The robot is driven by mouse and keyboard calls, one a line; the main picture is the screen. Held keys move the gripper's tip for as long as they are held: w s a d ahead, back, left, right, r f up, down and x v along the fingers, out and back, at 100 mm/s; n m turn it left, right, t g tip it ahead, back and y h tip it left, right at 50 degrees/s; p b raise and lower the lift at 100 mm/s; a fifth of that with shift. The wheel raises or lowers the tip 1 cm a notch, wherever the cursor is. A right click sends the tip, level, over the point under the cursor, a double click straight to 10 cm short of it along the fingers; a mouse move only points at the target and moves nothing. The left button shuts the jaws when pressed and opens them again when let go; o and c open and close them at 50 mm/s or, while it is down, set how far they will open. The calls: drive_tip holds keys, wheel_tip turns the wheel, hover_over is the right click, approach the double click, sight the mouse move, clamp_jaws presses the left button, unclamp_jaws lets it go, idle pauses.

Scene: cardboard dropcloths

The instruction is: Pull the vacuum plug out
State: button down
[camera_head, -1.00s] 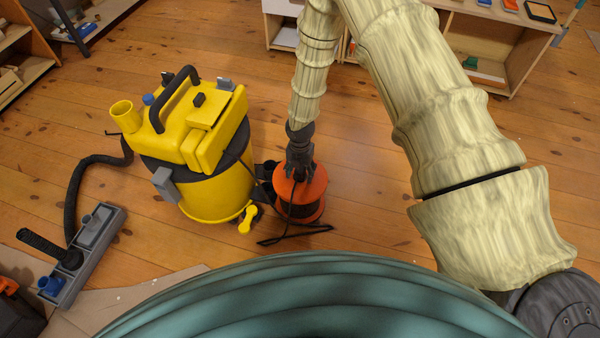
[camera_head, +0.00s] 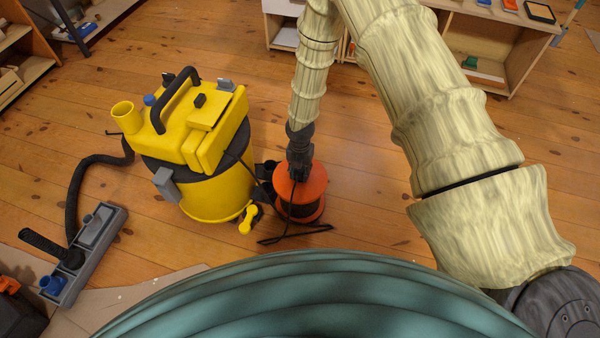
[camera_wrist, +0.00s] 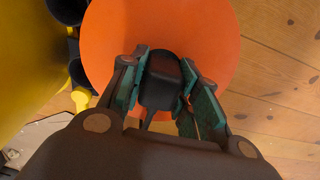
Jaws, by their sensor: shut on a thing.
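The vacuum (camera_head: 205,150) is a yellow and black canister standing on the wood floor, left of my gripper in the head view. A black cord runs from it toward an orange cord reel (camera_head: 314,190) close on its right. My gripper (camera_head: 298,170) points down over the reel's top. In the wrist view my gripper (camera_wrist: 160,88) is shut on a dark plug (camera_wrist: 160,80), with the green-faced fingers on either side of it. The orange reel top (camera_wrist: 210,35) lies behind the plug. Whether the plug sits in a socket is hidden by the plug and fingers.
A black hose (camera_head: 75,195) leads to a grey floor nozzle (camera_head: 85,255) at left. A low shelf (camera_head: 490,50) stands at the back right. Bare floor (camera_head: 370,200) is clear right of the reel.

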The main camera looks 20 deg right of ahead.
drive_tip(key=shift+r, duration=0.15)
drive_tip(key=shift+r+p, duration=2.85)
